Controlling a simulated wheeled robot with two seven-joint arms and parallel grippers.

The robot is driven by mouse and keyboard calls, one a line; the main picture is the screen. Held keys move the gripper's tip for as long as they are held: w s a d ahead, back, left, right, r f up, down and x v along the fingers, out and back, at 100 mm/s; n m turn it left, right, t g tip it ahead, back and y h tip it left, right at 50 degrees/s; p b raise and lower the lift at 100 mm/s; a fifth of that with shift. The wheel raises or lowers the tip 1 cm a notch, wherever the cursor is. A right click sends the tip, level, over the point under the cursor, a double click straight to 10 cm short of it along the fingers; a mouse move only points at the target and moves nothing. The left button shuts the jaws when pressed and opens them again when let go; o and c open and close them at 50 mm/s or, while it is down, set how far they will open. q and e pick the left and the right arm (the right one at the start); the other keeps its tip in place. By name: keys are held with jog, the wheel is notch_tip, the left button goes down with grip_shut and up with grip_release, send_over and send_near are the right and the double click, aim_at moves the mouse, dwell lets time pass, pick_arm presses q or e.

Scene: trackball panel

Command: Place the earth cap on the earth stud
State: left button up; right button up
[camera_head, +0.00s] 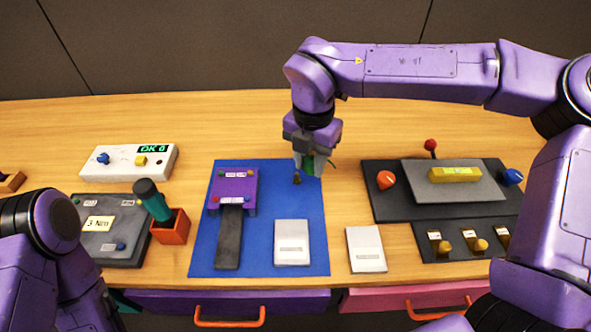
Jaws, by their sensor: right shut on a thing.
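My right gripper (305,165) comes down over the top right part of the blue mat (262,225). It is shut on a small green thing (318,163), which looks like the earth cap and is mostly hidden by the gripper. A small dark brownish piece (297,179) shows just below the fingers; I cannot tell whether it is the earth stud or whether it touches the cap. My left arm shows at the lower left, but its gripper is not in view.
On the mat are a purple block (236,184) with a dark strip (229,238) and a white card (292,243). A red holder (170,228) with a green-handled tool (153,201) stands left of the mat. A dark control panel (385,212) lies at right.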

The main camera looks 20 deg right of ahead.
send_over(295, 182)
jog(key=f, duration=0.5)
jog(key=shift+s+d+f, duration=0.15)
jog(key=shift+s, duration=0.2)
jog(key=shift+w+f+p, duration=0.15)
jog(key=shift+w+f, duration=0.05)
jog(key=shift+f, duration=0.9)
jog(key=shift+w+f+p, duration=0.15)
jog(key=shift+f, duration=0.9)
jog(key=o, duration=1)
jog(key=shift+r, duration=0.1)
notch_tip(295, 182, up, 12)
jog(key=shift+r, duration=0.1)
